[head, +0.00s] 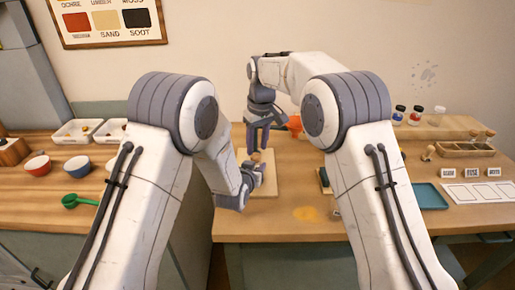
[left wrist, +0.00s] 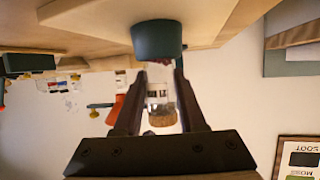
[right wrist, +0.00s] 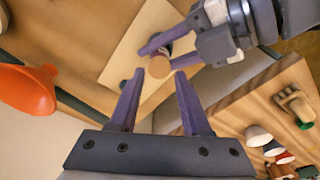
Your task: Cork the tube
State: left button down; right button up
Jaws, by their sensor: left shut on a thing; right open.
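My left gripper (left wrist: 160,72) is shut on a small clear glass tube (left wrist: 158,90) with dark reddish contents. In the left wrist view, which is upside down, a brown cork (left wrist: 163,107) sits at the tube's mouth; I cannot tell how deep. The cork's round top also shows in the right wrist view (right wrist: 158,67) and in the head view (head: 256,157). My right gripper (head: 264,136) points down above it. In the right wrist view its fingers (right wrist: 155,85) are open, with the cork in line between them and nothing gripped.
A dark teal round holder (left wrist: 157,40) stands on the pale board (head: 264,185) close to the tube. An orange funnel (head: 294,123) is right of my right gripper. A teal tray (head: 430,196) and a wooden compartment box (head: 466,149) lie right; bowls (head: 77,166) and a green scoop (head: 72,200) lie left.

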jog(key=c, duration=0.4)
jog(key=shift+c, duration=0.2)
jog(key=shift+f, duration=0.15)
jog(key=shift+w+f, duration=0.15)
jog(key=shift+f, duration=0.6)
pick_arm(q)
jog(key=shift+f, duration=0.1)
pick_arm(e)
jog(key=shift+s+d+r, duration=0.1)
jog(key=shift+s+r, duration=0.1)
jog(key=shift+r, duration=1.75)
jog(key=o, duration=0.6)
jog(key=shift+c, duration=0.2)
